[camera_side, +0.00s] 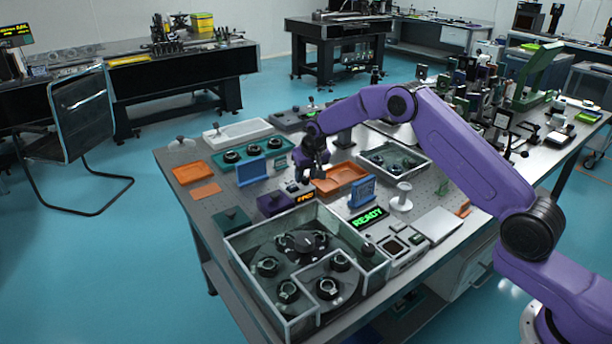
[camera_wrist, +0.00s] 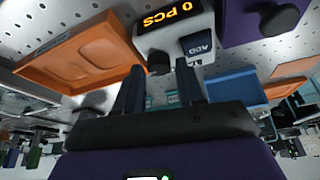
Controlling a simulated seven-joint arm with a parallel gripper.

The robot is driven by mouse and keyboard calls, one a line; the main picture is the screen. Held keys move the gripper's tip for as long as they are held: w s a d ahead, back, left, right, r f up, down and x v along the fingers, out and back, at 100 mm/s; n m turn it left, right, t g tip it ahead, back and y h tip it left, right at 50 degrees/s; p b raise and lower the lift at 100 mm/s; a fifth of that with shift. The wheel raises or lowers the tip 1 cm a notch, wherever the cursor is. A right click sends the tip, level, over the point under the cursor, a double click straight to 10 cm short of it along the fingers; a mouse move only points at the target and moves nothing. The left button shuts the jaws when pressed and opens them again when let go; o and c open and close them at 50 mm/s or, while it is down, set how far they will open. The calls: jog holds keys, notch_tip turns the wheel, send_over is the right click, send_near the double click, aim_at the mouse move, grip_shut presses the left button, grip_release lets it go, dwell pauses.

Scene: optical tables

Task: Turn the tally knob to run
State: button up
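The tally unit is a small pale box (camera_wrist: 178,28) with an orange display reading "0 PCS" (camera_wrist: 174,14), upside down in the wrist view. In the side view its lit display (camera_side: 305,198) shows just below my gripper. A dark round knob (camera_wrist: 159,63) on its near face shows between my fingertips, partly hidden. My gripper (camera_wrist: 160,72) is open, one finger on each side of the knob. I cannot tell whether either finger touches it. In the side view my gripper (camera_side: 312,168) points down over the unit, and the knob cannot be made out.
An orange tray (camera_wrist: 85,58) lies close beside the unit; it also shows in the side view (camera_side: 341,178). A purple box (camera_side: 275,203) with a dark knob stands on the other side. A blue upright panel (camera_side: 252,171), a READY display (camera_side: 369,217) and a walled glass enclosure (camera_side: 245,262) crowd the table.

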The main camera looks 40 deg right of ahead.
jog(key=shift+w+f, duration=0.15)
jog(key=shift+f, duration=0.25)
grip_shut()
